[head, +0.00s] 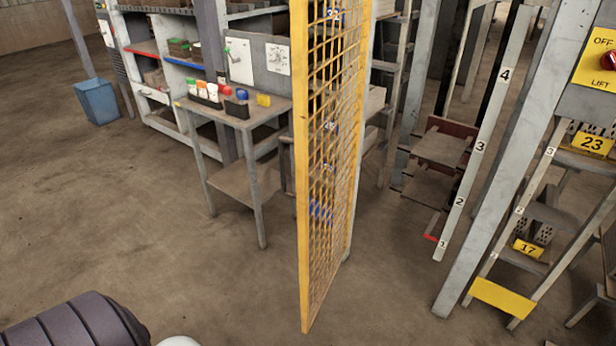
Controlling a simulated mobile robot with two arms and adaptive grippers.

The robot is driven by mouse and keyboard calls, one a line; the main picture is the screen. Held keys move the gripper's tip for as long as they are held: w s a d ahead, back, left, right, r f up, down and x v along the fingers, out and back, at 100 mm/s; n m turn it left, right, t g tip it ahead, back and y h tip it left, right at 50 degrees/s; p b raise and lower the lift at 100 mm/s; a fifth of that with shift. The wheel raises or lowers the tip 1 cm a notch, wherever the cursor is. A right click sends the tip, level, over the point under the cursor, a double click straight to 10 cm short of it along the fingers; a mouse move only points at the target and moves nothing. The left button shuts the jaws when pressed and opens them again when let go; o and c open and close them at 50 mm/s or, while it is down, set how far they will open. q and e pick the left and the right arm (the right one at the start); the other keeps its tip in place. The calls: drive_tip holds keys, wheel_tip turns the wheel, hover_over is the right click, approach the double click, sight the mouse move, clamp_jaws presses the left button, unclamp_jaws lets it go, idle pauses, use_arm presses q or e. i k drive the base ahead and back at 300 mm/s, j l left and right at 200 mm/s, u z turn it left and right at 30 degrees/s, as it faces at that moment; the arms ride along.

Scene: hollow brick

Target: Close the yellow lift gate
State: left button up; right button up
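The yellow lift gate (327,150) is a tall frame with yellow wire mesh, seen at a steep angle in the middle of the head view. Its near edge stands out toward me and its far edge is by a grey post. It stands swung open, away from the lift opening to its right. The gate's top runs out of the picture. Blue parts show through the mesh, but I cannot tell what they are. Neither of my grippers is in view.
A small grey table (240,112) with coloured-cap bottles stands left of the gate. A blue bin (97,101) is farther left. A post numbered 1 to 4 (480,145) and a rack with yellow labels (593,143) stand right. The near floor is clear.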

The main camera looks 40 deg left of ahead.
sight(298, 9)
drive_tip(key=j, duration=2.3)
drive_tip(key=i, duration=0.05)
